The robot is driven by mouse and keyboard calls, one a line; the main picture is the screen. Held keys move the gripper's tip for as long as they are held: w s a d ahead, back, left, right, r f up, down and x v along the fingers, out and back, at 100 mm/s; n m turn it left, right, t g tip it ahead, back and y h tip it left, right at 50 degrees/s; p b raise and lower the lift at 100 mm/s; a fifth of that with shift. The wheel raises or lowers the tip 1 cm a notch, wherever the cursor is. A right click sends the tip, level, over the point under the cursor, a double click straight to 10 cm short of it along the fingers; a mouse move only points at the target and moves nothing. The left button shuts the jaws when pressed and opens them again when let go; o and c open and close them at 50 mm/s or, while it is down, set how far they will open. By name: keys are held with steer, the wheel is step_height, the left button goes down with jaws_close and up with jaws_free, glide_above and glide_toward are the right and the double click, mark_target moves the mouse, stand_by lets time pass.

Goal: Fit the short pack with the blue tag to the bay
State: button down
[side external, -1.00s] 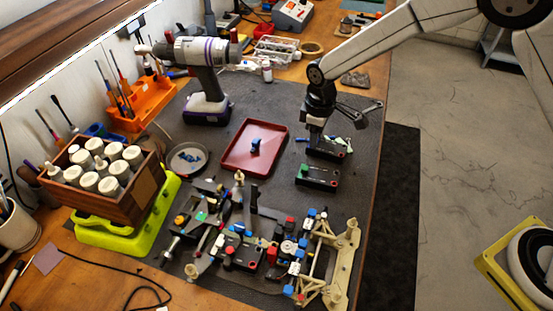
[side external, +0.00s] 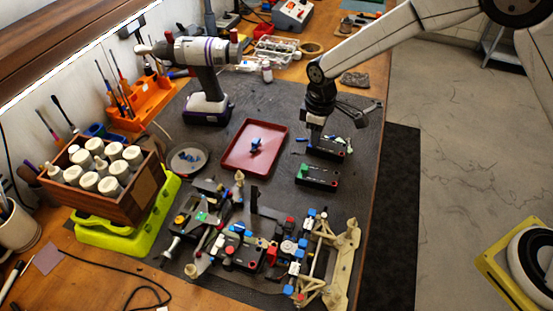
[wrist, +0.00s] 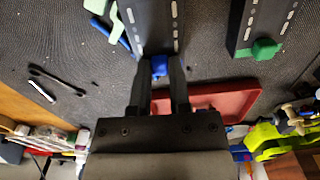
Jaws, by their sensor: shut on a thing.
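The dark pack with the blue tag (wrist: 147,22) lies on the grey mat, with a row of white marks along each edge. In the wrist view my gripper (wrist: 160,72) is shut on its blue tag (wrist: 159,65) at the near end. In the side view my gripper (side external: 316,132) points down over this pack (side external: 329,151) and partly hides it. A similar dark pack with a green tag (side external: 317,177) lies apart in front of it; it also shows in the wrist view (wrist: 251,22). The car chassis (side external: 245,250) stands at the front; I cannot make out its bay clearly.
A red tray (side external: 254,147) with a small blue part lies left of the packs. A wrench (wrist: 57,82), a blue rod (wrist: 109,31) and a light green piece (wrist: 98,7) lie near my gripper. A drill (side external: 205,75) stands behind. Mat between packs and chassis is mostly clear.

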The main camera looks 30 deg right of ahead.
steer(key=shift+r, duration=0.5)
stand_by(0.5)
steer(key=shift+r, duration=1.8)
steer(key=shift+r, duration=0.1)
steer(key=shift+r, duration=0.6)
step_height(320, 180, up, 8)
steer(key=f, duration=0.1)
steer(key=s+a, duration=0.5)
steer(key=a, duration=0.7)
steer(key=s+a, duration=0.5)
steer(key=a, duration=0.8)
steer(key=shift+n, duration=0.4)
steer(key=f, duration=0.5)
steer(key=shift+s+d, duration=0.1)
steer(key=shift+s, duration=0.1)
